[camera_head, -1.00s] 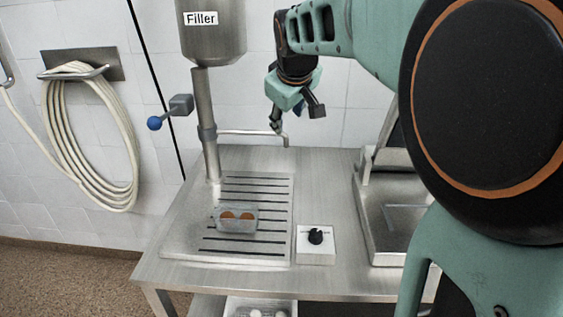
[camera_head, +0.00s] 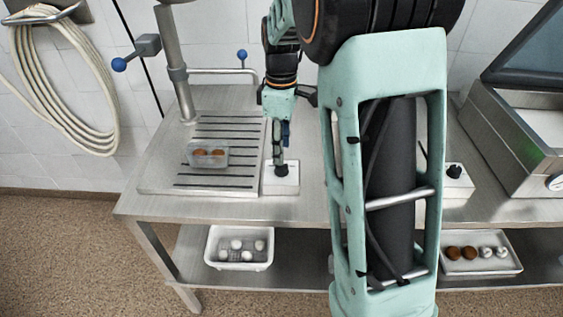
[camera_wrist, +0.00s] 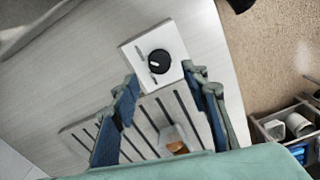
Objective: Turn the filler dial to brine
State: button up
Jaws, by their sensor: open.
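The dial next to the filler's drip tray is a black round knob (camera_wrist: 159,61) on a white square plate (camera_wrist: 177,42). In the wrist view a white mark on the knob points left, and the small markings on the plate are illegible. In the head view the plate (camera_head: 290,188) sits on the steel table, right of the slotted tray (camera_head: 155,188). My gripper (camera_head: 280,165) points down above the dial and hides part of it. In the wrist view my open gripper (camera_wrist: 161,77) has its fingertips apart, with the knob just beyond the gap; contact cannot be told.
A clear perforated basket (camera_head: 208,155) with brown items stands on the slotted tray. A second black dial (camera_head: 454,170) is at right, beside a lidded machine (camera_head: 508,140). A white bin (camera_head: 240,262) is on the lower shelf.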

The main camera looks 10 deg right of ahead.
aim_at(281, 168)
notch_tip(281, 168, down, 6)
jog(key=shift+r, duration=0.1)
jog(key=shift+c, duration=0.6)
grip_shut()
